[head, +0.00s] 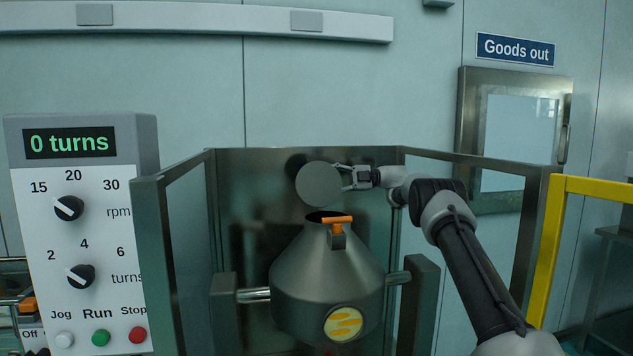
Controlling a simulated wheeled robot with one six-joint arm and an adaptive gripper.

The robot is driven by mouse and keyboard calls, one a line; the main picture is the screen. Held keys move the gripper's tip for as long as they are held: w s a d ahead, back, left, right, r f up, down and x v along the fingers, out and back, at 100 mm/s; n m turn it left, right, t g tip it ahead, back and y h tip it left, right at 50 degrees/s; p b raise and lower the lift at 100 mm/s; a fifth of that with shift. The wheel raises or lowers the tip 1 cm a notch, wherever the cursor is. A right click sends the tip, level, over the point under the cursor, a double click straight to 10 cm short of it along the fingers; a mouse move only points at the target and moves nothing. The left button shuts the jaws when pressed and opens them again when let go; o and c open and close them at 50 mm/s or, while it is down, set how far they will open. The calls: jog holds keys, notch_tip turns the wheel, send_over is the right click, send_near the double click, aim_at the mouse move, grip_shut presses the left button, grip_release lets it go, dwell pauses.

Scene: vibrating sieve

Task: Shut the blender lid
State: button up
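The blender is a grey metal cone-topped vessel (325,265) held on a horizontal shaft between two posts. Its lid (319,184) is a round grey disc, raised and tilted up above the dark mouth (322,215). An orange-handled clamp (335,220) sits at the front of the neck. My gripper (345,178) is at the right edge of the lid, with its fingers spread by the rim. Whether a finger touches the lid is too small to tell.
A control box (85,230) reading "0 turns" stands at the left. Guard panels (185,240) enclose the blender's sides and back. A yellow rail (553,260) stands at the right. A "Goods out" hatch (515,130) is in the back wall.

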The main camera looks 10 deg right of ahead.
aim_at(316, 180)
jog(key=shift+a, duration=2.15)
grip_shut()
